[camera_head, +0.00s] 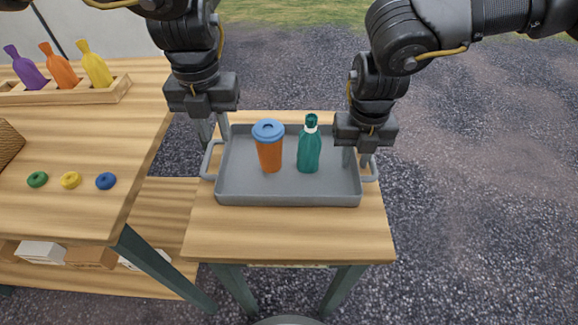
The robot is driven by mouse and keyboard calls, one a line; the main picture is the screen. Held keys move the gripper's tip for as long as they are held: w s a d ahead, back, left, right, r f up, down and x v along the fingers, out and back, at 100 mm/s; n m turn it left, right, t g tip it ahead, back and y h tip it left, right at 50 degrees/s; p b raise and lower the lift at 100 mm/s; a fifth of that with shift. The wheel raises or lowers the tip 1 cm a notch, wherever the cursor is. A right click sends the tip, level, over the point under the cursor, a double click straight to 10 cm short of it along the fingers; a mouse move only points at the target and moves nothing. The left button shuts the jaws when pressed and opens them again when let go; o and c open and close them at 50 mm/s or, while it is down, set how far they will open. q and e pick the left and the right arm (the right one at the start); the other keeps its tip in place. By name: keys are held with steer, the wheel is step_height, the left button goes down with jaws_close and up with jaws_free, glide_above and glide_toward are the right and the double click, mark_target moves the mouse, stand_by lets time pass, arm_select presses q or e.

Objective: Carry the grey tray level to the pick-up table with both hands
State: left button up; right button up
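The grey tray (290,199) rests on a small wooden table, with a loop handle on its left (207,160) and its right (372,170). An orange cup with a blue lid (269,150) and a teal bottle (309,152) stand upright in it. My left gripper (213,133) points down at the tray's left side, its fingers apart, above the left handle. My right gripper (358,158) points down at the right side, fingers apart, low around the tray's right edge by the handle. Contact with the handles cannot be told.
A larger wooden table (90,213) stands close at left, with a wooden rack (70,97) of purple, orange and yellow bottles and green, yellow and blue rings (105,181). White and brown boxes lie on its lower shelf. Open gravel (480,200) lies at right.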

arm_select(q)
step_height(320, 180, up, 4)
steer(key=shift+f, duration=0.1)
arm_select(e)
step_height(320, 180, up, 12)
stand_by(0.7)
